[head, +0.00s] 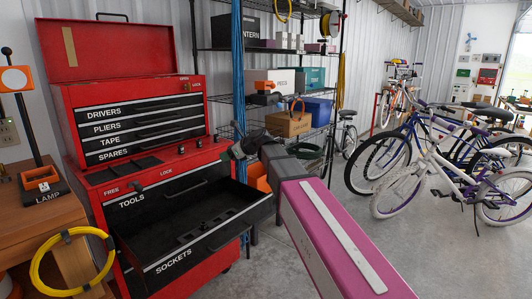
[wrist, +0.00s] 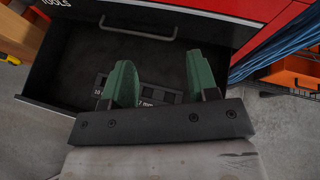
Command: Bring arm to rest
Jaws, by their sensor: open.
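My gripper (head: 232,153) is at the end of my magenta arm, above the right end of the open black drawer (head: 165,245) labelled SOCKETS. In the wrist view its two green fingers (wrist: 160,75) stand wide apart with nothing between them. Below them lies the drawer floor, with a dark socket tray (wrist: 150,92) marked with numbers, partly hidden by the fingers and the gripper body. The drawer belongs to a red tool chest (head: 85,180), whose upper lid stands up.
A wooden bench (head: 40,215) with a lamp base and a yellow cable coil (head: 38,275) is at the left. Wire shelves (head: 265,95) with boxes stand behind my gripper, beside blue hanging cables (head: 238,70). Bicycles (head: 440,165) stand at the right. The concrete floor between is open.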

